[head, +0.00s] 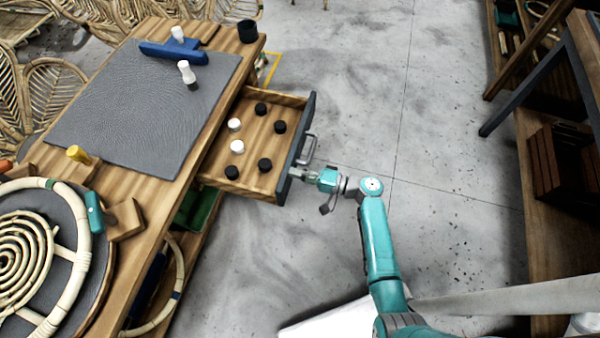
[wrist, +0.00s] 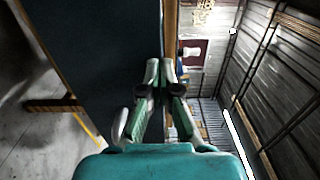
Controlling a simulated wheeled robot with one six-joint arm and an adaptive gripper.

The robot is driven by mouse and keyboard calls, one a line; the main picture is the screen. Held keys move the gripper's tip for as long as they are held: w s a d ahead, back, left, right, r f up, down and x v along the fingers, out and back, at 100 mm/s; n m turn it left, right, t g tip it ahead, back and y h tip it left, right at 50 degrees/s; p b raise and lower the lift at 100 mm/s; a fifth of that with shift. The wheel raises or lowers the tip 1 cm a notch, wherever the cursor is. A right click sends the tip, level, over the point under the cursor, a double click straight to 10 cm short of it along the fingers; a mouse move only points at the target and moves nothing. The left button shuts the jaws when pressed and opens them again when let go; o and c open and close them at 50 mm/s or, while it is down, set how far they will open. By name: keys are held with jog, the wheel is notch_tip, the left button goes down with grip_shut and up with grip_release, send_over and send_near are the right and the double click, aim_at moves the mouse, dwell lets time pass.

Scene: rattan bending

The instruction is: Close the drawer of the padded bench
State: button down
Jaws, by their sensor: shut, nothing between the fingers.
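The padded bench (head: 140,95) has a grey mat on its wooden top and stands at the left in the head view. Its drawer (head: 250,150) is pulled out to the right, with several black and white round pieces inside. The drawer has a dark front panel (head: 296,145) with a grey handle (head: 308,148). My gripper (head: 306,174) is shut and empty at the near end of the front panel, beside the handle. In the wrist view the fingertips (wrist: 160,65) are close to the dark panel (wrist: 110,60). I cannot tell whether they touch it.
A blue clamp (head: 172,52), a black cup (head: 247,31) and a rattan coil (head: 25,250) lie on the bench. A shelf with a wooden crate (head: 560,165) stands at the right. The floor between (head: 400,110) is clear.

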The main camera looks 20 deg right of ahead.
jog(key=x, duration=2.3)
